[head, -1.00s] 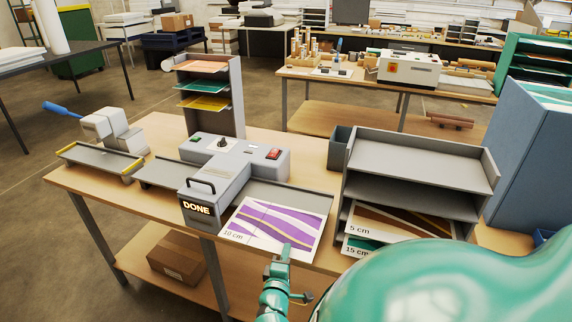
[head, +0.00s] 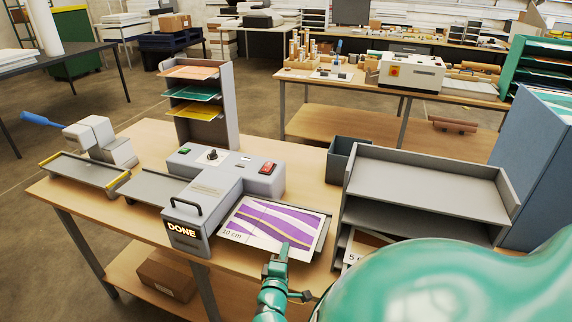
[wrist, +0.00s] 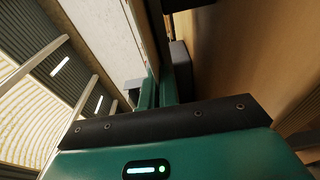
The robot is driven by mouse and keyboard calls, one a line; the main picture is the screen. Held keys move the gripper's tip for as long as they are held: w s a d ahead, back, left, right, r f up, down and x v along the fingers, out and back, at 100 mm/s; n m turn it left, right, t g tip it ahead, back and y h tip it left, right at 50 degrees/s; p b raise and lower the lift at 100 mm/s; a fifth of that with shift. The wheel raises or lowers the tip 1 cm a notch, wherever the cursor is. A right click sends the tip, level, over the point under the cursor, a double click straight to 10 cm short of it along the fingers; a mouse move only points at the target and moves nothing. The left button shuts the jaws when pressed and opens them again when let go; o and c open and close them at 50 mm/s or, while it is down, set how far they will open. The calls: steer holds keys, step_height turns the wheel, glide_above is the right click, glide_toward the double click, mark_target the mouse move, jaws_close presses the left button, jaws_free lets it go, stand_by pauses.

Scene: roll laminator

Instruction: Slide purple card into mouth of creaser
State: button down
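The purple card (head: 275,222) is white with purple waves, a tan line and a "10 cm" mark. My gripper (head: 279,259) is at its near edge and looks shut on it. The card is held over the right tray (head: 323,240) of a grey machine (head: 208,189) with a dial, red switch and "DONE" display; the vertical gap is unclear. A small press with a blue lever (head: 97,139), which may be the creaser, stands at the left with its tray (head: 84,172). Its mouth cannot be made out. In the wrist view, my gripper's fingers (wrist: 156,92) are close together.
A grey tiered rack (head: 425,190) stands right of the machine, with a dark bin (head: 342,165) beside it. A card shelf (head: 200,105) stands behind the machine. Bare tabletop (head: 155,132) shows between press and shelf. A box (head: 166,275) lies below.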

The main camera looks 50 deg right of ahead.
mark_target(235, 238)
steer(key=shift+w+a+b, duration=0.3)
steer(key=shift+w+a, duration=0.75)
steer(key=shift+w, duration=1.4)
steer(key=shift+w+a+b, duration=0.35)
steer(key=shift+w+a, duration=0.65)
steer(key=shift+w, duration=1.4)
steer(key=shift+w+a+b, duration=0.3)
steer(key=shift+w+a, duration=0.75)
steer(key=shift+w, duration=1.4)
steer(key=shift+f, duration=0.2)
steer(key=c, duration=1.6)
jaws_free()
steer(key=b+v, duration=0.5)
steer(key=v, duration=1.2)
steer(key=shift+s+a+b, duration=0.1)
steer(key=shift+a+b, duration=0.05)
steer(key=shift+b, duration=0.25)
